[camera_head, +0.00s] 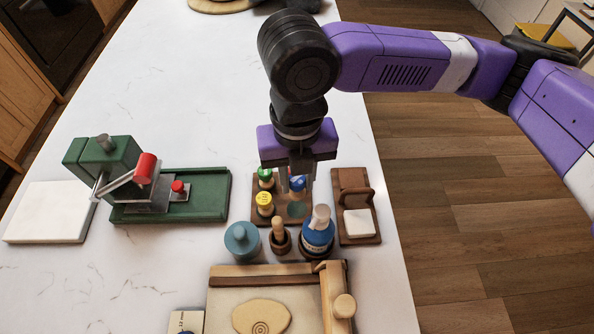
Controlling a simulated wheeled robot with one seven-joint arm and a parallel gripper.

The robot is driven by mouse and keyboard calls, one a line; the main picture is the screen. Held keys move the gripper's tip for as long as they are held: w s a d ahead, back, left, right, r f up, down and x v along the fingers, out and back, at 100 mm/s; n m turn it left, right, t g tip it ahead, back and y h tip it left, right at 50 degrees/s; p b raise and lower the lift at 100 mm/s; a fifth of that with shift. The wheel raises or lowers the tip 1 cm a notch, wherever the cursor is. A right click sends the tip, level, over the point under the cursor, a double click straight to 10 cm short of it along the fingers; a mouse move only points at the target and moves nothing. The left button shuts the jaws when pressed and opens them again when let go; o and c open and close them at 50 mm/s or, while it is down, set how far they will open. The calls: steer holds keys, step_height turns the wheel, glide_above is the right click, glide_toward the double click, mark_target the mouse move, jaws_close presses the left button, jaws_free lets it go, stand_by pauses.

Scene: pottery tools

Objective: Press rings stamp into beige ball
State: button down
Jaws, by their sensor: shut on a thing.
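My gripper (297,183) points down over a wooden stamp stand (256,216) and is shut on a blue-topped stamp (298,183). That stamp is at or just above the stand; I cannot tell whether it touches. Its lower face is hidden, so I cannot see its pattern. A green-topped stamp (265,174) and a yellow-topped stamp (265,199) stand at the left of the stand. The beige clay (246,316) lies flattened on a board at the bottom of the picture. Concentric rings are marked in its surface.
A blue jar (241,241), a small pot with a wooden handle (280,238) and a blue bottle (318,236) stand between stand and board (225,285). A wooden holder with a white block (358,222) is at right, a green press (165,195) at left. The far counter is mostly clear.

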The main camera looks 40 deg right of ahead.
mark_target(297, 196)
steer(key=shift+f+b, duration=2.5)
steer(key=shift+f, duration=0.6)
steer(key=shift+f, duration=0.3)
steer(key=c, duration=1)
jaws_free()
steer(key=shift+c, duration=0.2)
steer(key=shift+r, duration=0.1)
steer(key=shift+r, duration=3.85)
